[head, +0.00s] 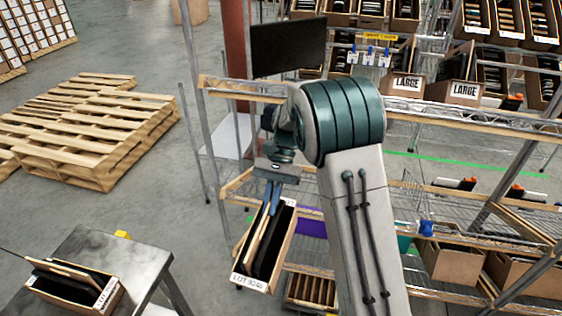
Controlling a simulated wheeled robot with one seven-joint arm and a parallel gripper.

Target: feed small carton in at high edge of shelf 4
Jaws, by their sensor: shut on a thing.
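My gripper (271,206) points down in the middle of the head view, its fingers shut on a small open-topped carton (283,262). The carton holds dark flat items and has a white label with "LOT" on its near end. It hangs tilted, in front of the left end of the wire-shelf rack (240,184). A lower rack level seems to lie behind or below it; I cannot tell whether they touch. No number marks shelf 4 legibly. My arm covers the middle of the rack.
A similar carton (62,292) stands on the metal table (125,252) at lower left. Larger cartons marked LARGE (462,94) fill the upper rack. More cartons (452,262) sit low at right. Wooden pallets (95,140) lie on the open floor at left.

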